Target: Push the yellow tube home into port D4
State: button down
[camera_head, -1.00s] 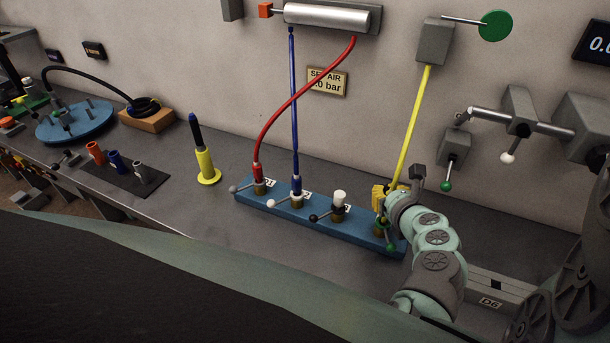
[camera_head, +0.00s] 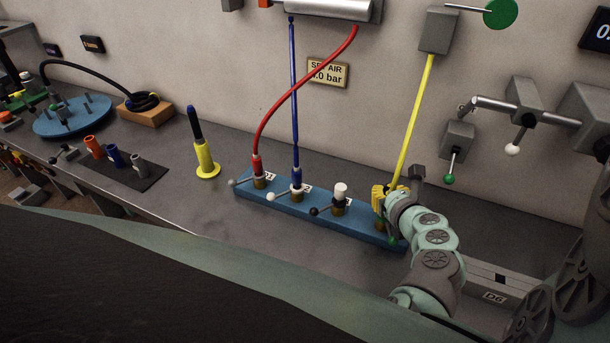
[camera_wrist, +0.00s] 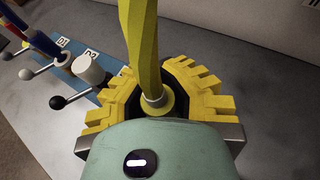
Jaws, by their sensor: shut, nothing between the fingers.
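The yellow tube (camera_head: 411,125) runs from a grey wall box down to the right end of the blue port block (camera_head: 317,219). My gripper (camera_head: 387,196) is at the tube's lower end over that block end. In the wrist view the yellow tube (camera_wrist: 140,40) ends in a silver ring and yellow collar, with the toothed yellow fingers of my gripper (camera_wrist: 158,85) on both sides of it. My gripper is shut with nothing gripped. Port D4 is mostly hidden by my gripper, so I cannot tell how deep the tube sits. A green-ended lever (camera_head: 392,243) shows below.
A red hose (camera_head: 256,163) and a blue hose (camera_head: 295,110) stand in the block's left ports. A white cap (camera_head: 340,192) with a black-knobbed lever is on the port left of my gripper. A yellow stand (camera_head: 205,160) is further left. Bench in front of the block is clear.

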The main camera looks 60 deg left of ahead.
jog(key=shift+f+b, duration=0.5)
jog(key=shift+f, duration=0.25)
jog(key=shift+r, duration=0.15)
notch_tip(320, 180, up, 3)
jog(key=p, duration=0.3)
dwell(0.4)
jog(key=shift+p, duration=0.6)
dwell(1.2)
jog(key=shift+w+f+b, duration=0.1)
jog(key=shift+f+b, duration=1.15)
jog(key=shift+f, duration=0.4)
jog(key=c, duration=1.7)
grip_release()
jog(key=o, duration=0.6)
jog(key=shift+o, duration=0.2)
